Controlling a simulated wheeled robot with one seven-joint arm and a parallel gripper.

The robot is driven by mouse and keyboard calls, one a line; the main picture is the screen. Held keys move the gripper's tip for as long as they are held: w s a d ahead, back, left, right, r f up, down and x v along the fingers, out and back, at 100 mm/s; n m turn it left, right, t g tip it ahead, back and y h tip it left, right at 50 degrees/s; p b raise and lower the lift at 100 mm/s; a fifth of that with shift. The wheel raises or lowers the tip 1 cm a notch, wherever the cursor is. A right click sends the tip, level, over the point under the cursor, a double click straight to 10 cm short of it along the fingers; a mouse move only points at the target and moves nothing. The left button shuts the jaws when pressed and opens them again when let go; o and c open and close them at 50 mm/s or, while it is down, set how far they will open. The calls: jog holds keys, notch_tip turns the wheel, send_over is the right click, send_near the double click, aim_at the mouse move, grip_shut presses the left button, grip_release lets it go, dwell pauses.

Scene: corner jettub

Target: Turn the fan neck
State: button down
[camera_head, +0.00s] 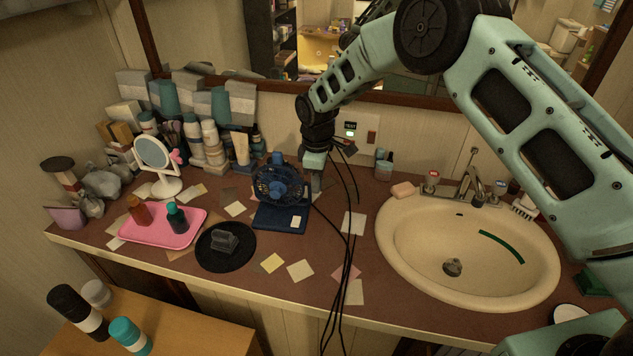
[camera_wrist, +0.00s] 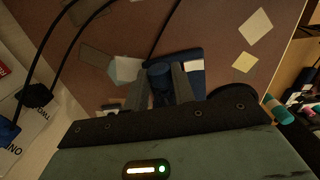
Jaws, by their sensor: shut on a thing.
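A small dark blue fan (camera_head: 275,188) stands on the counter left of the sink. Its round caged head faces the head camera, and its flat blue base (camera_head: 272,224) lies on the counter. My gripper (camera_head: 317,182) points down just right of and behind the fan head. In the wrist view, my gripper (camera_wrist: 160,78) has its two grey fingers on either side of a dark blue part of the fan (camera_wrist: 160,88), with the base showing beyond. The fan head hides much of the neck, so I cannot tell exactly which part is held.
A pink tray (camera_head: 190,232) with bottles and a black round mat (camera_head: 210,261) lie left of the fan. A white mirror (camera_head: 153,152) and several bottles stand behind. Black cables (camera_head: 345,270) cross the counter. The sink (camera_head: 400,250) is at right. Loose paper notes lie around.

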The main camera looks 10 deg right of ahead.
jog(key=shift+w+d+n+b, duration=0.15)
jog(key=shift+w+n+b, duration=1.2)
jog(key=shift+w+n, duration=1.45)
jog(key=shift+s+n, duration=0.25)
jog(key=shift+n, duration=0.05)
jog(key=c, duration=1.2)
grip_release()
jog(key=shift+o, duration=0.2)
notch_tip(320, 180, up, 18)
jog(key=b, duration=0.2)
jog(key=shift+f+b, duration=0.25)
jog(key=shift+b, duration=0.05)
